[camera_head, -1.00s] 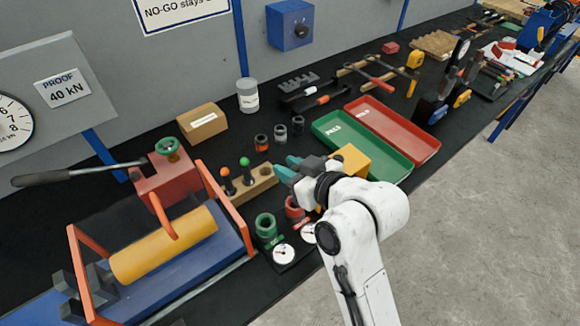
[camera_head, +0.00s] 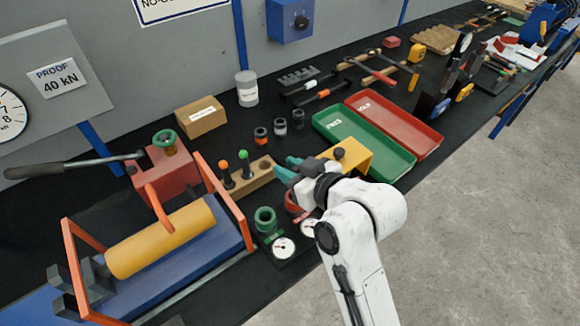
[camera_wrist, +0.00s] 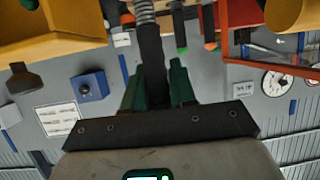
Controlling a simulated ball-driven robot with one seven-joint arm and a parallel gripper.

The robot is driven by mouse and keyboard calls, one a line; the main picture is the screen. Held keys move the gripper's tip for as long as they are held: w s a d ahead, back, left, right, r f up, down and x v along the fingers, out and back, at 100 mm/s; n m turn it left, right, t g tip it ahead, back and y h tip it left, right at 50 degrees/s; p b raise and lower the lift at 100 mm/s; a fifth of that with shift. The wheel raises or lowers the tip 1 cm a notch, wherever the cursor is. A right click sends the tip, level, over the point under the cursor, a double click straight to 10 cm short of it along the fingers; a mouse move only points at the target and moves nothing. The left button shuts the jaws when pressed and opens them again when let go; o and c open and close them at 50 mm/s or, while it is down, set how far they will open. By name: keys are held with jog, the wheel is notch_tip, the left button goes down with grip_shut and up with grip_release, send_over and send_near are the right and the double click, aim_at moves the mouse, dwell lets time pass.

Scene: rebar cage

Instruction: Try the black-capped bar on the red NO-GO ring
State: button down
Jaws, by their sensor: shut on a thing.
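My gripper (camera_head: 291,168) is shut on the black-capped bar. In the wrist view the dark cap (camera_wrist: 151,55) is between the green fingers (camera_wrist: 154,90), and the ribbed steel bar (camera_wrist: 146,12) runs on beyond it to the picture's top edge. My gripper hides the bar in the head view. The red NO-GO ring (camera_head: 294,204) is on the bench just below my gripper in the head picture and partly covered by it. I cannot tell whether the bar touches the ring. The green ring (camera_head: 265,219) stands to its left.
A wooden block (camera_head: 250,178) holds an orange-capped bar (camera_head: 224,170) and a green-capped bar (camera_head: 244,158). A yellow block (camera_head: 352,155) is close right of my gripper. Green (camera_head: 387,168) and red (camera_head: 431,142) trays lie beyond. The orange-framed press (camera_head: 218,190) stands left. Dial gauges (camera_head: 284,247) lie in front.

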jog(key=shift+f+b, duration=1.1)
jog(key=shift+f, duration=0.65)
jog(key=c, duration=0.8)
grip_release()
jog(key=shift+d, duration=0.1)
jog(key=b+v, duration=0.1)
jog(key=v, duration=0.9)
jog(key=shift+s+d+r, duration=0.1)
jog(key=shift+s+d, duration=0.1)
jog(key=shift+s, duration=0.1)
